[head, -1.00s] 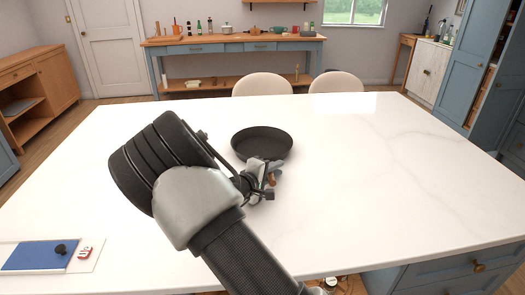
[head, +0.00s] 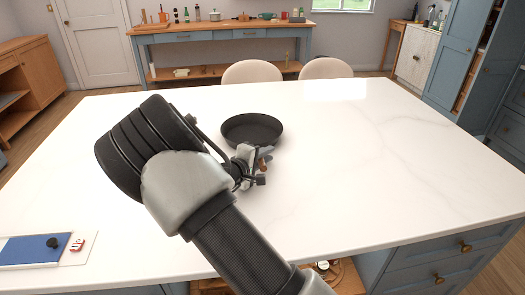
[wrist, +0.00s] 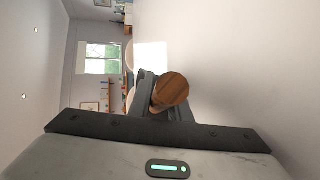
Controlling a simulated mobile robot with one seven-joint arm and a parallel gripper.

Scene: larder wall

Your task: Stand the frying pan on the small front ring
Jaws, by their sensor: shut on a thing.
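The frying pan (head: 252,130) is dark, round and shallow, and shows upright, open side up, over the middle of the white worktop in the head view. Whether it touches the worktop I cannot tell. My gripper (head: 258,160) is at the pan's near side, shut on its brown wooden handle (head: 264,165). In the wrist view the round wooden handle end (wrist: 171,89) shows between the dark fingers (wrist: 150,88); the pan's bowl is not visible there. My arm covers part of the worktop left of the pan. The small front ring is not in view.
The white worktop (head: 380,165) is wide and clear to the right. A blue panel (head: 35,249) with a black knob lies at its left front, beside a small red-and-white item (head: 77,244). Two pale chairs (head: 252,72) stand behind, then a blue side table (head: 225,41) with kitchenware.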

